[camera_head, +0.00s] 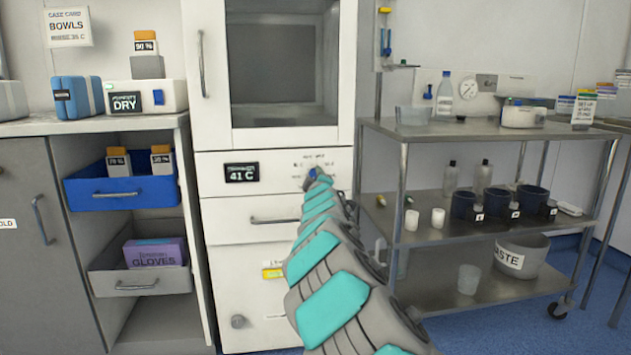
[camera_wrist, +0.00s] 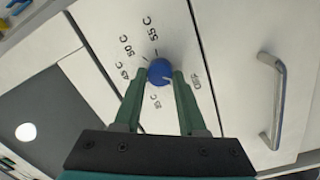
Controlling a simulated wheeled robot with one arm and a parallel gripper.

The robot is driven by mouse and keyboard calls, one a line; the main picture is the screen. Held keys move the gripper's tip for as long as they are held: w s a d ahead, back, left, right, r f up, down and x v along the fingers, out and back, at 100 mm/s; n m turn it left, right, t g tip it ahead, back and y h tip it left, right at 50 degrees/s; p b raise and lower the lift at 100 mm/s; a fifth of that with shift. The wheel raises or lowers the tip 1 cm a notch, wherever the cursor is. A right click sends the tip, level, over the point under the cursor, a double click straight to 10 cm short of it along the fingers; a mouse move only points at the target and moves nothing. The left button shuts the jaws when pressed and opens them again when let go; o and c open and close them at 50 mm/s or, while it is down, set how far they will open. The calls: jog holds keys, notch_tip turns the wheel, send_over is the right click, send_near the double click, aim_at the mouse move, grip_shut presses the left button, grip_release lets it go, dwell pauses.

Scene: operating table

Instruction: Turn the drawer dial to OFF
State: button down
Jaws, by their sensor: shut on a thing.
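The drawer dial is a round blue knob (camera_wrist: 160,71) on a white panel in the wrist view. I cannot clearly tell which mark the knob points at. My gripper (camera_wrist: 160,76) has its two green fingers on either side of the knob, shut on it. In the head view my gripper (camera_head: 317,178) reaches the panel, and only a bit of the blue dial (camera_head: 312,173) shows. A dark display (camera_head: 242,172) left of the dial reads 41 C.
A bar handle (camera_head: 275,220) sits on the drawer below the dial; it also shows at the right of the wrist view (camera_wrist: 272,95). A glass-fronted cabinet door (camera_head: 280,60) is above. A steel cart (camera_head: 430,235) with bottles and cups stands right. Open drawers (camera_head: 130,280) are left.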

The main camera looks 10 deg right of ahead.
jog(key=shift+f, duration=0.15)
jog(key=shift+c, duration=2.4)
grip_release()
jog(key=shift+s+a+r, duration=0.1)
jog(key=shift+s+r, duration=0.1)
jog(key=shift+s, duration=0.2)
jog(key=s, duration=0.7)
jog(key=shift+a+f+p, duration=0.15)
jog(key=shift+f+p, duration=0.1)
jog(key=shift+p, duration=0.2)
jog(key=shift+r, duration=0.1)
